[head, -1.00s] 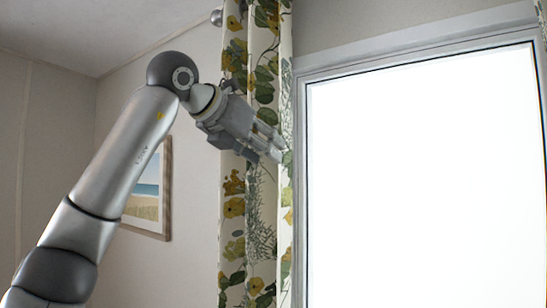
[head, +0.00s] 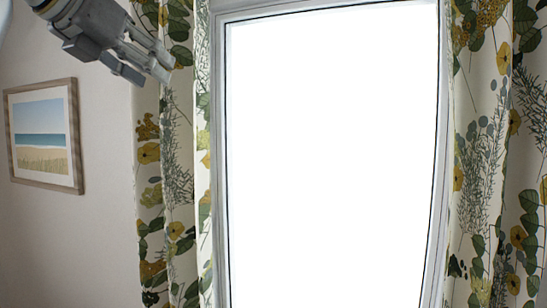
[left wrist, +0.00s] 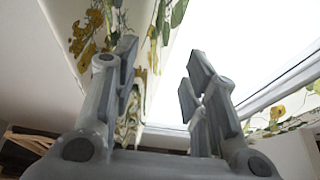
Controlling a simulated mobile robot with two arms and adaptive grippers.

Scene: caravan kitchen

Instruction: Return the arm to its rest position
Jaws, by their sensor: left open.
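My left gripper (head: 150,62) is at the upper left of the head view, in front of the left flowered curtain (head: 178,190). It is open, with nothing between its fingers. The left wrist view shows the two fingers (left wrist: 160,90) spread apart, with curtain and bright window behind them. Most of my left arm is outside the head view. My right gripper is in neither view.
A bright window (head: 330,160) in a pale frame fills the middle of the head view. Another flowered curtain (head: 490,170) hangs on its right. A framed beach picture (head: 43,135) hangs on the left wall.

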